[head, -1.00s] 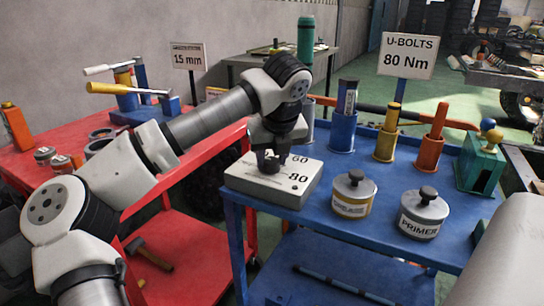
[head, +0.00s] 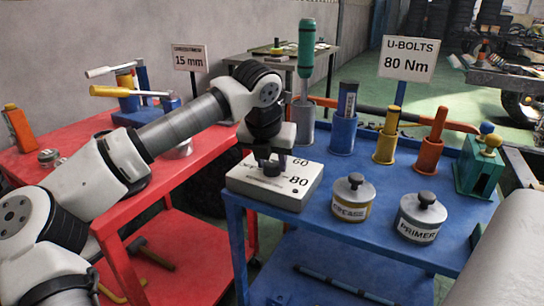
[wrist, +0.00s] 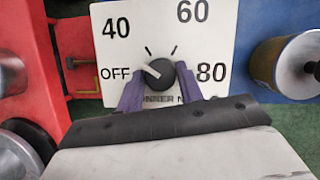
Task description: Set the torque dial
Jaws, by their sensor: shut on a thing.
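The torque dial is a white box (head: 300,205) on the near left corner of the blue cart's top. Its face reads OFF, 40, 60 and 80 in the wrist view. The black knob (wrist: 162,84) has a white pointer aimed up-left, between OFF and 40 and nearer OFF. My gripper (wrist: 160,76) has its two purple fingers shut on the knob, one on each side. In the head view my gripper (head: 269,166) comes down from above and hides the knob. A sign (head: 408,58) behind reads "U-BOLTS 80 Nm".
The blue cart (head: 385,212) also bears a grease tin (head: 352,210), a primer tin (head: 421,232), several tools in coloured holders and a green block (head: 478,172). A red cart (head: 70,172) stands to the left, under my arm, with a "15 mm" sign (head: 190,58) behind it.

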